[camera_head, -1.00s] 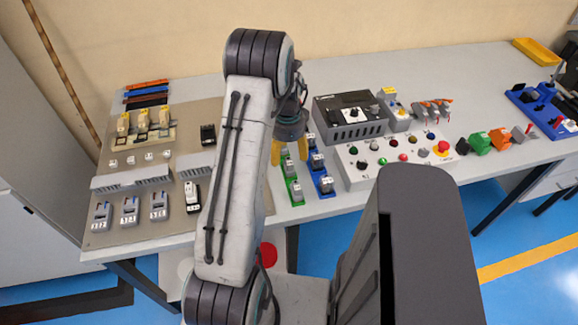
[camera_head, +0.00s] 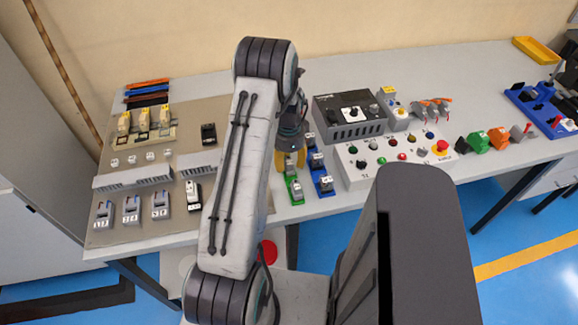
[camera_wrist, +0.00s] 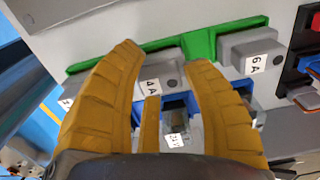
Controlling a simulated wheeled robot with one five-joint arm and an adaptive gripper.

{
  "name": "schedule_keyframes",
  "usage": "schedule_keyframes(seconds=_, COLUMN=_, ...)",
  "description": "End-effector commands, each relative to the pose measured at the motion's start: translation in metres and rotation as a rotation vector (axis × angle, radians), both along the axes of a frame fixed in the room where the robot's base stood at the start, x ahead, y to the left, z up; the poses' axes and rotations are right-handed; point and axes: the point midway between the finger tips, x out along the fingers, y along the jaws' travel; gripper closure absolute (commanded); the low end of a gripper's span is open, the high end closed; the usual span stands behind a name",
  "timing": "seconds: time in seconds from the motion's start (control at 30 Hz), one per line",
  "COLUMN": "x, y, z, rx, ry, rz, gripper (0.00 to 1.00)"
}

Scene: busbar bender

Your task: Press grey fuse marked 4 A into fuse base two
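In the wrist view the grey fuse marked 4 A (camera_wrist: 157,77) sits in a green rack (camera_wrist: 196,47). My gripper (camera_wrist: 165,62) has its yellow fingers apart, one on each side of this fuse; whether they touch it I cannot tell. In the head view my gripper (camera_head: 291,160) is down at the green rack (camera_head: 295,190) and hides part of it. Three grey fuse bases stand on the left panel; the middle one (camera_head: 131,212) is probably base two, but its label is too small to be sure.
A grey fuse marked 6 A (camera_wrist: 250,60) stands in the same green rack. A blue rack (camera_head: 326,186) is close on the right. A control box with buttons (camera_head: 375,178) lies beyond it. A black and white device (camera_head: 193,197) stands right of the bases.

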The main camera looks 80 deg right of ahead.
Motion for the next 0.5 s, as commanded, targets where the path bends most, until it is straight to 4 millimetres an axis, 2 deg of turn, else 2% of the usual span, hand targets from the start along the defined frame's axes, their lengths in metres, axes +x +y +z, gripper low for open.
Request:
schedule_keyframes(seconds=0.07, x=0.0, y=-0.0001, z=0.0002, rx=0.0, ry=0.0, rz=0.0, gripper=0.64)
schedule_keyframes(seconds=0.43, x=-0.0001, y=0.0002, z=0.0001, rx=0.001, ry=0.0, rz=0.0, gripper=0.97)
schedule_keyframes(seconds=0.5, x=0.0, y=0.0003, z=0.0, rx=0.001, ry=0.0, rz=0.0, gripper=1.0)
